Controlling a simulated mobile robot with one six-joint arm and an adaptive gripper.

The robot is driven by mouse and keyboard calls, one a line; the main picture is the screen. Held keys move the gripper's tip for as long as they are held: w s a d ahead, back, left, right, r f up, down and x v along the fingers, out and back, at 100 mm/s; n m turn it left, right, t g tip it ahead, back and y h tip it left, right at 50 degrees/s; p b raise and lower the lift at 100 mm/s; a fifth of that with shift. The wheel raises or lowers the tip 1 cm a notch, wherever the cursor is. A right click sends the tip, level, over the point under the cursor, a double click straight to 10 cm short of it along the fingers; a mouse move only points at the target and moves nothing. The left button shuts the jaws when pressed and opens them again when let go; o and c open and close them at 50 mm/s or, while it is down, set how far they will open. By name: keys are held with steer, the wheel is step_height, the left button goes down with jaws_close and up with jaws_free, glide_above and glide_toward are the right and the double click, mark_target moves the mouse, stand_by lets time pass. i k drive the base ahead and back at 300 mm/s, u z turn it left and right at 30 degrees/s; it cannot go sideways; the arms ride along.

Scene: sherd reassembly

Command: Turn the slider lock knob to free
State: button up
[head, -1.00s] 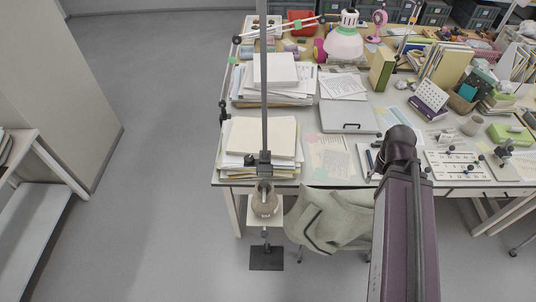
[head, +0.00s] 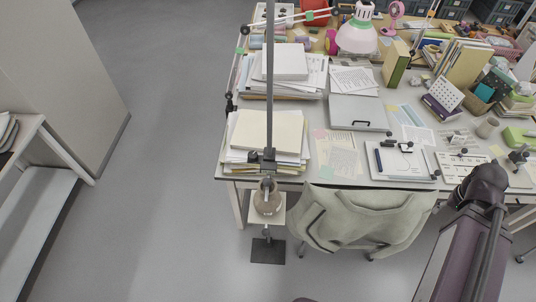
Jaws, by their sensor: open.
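A tall grey vertical rod (head: 270,80) rises in front of the desk's left part. A dark slider block (head: 268,163) is clamped on it just above a brown rounded pot (head: 267,200). A small dark knob (head: 252,157) seems to stick out at the block's left side; it is too small to tell which way it is turned. The pot stands on a small white platform, above a black base plate (head: 268,250) on the floor. My purple arm reaches up at the lower right, well away from the rod. My gripper is not in view.
A chair with a green-grey jacket (head: 355,220) stands right of the pot. The floor at left is clear.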

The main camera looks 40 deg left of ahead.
mark_target(252, 155)
steer(key=z, duration=0.1)
steer(key=k, duration=1.4)
steer(key=u, duration=1.25)
steer(key=i, duration=1)
steer(key=z, duration=0.05)
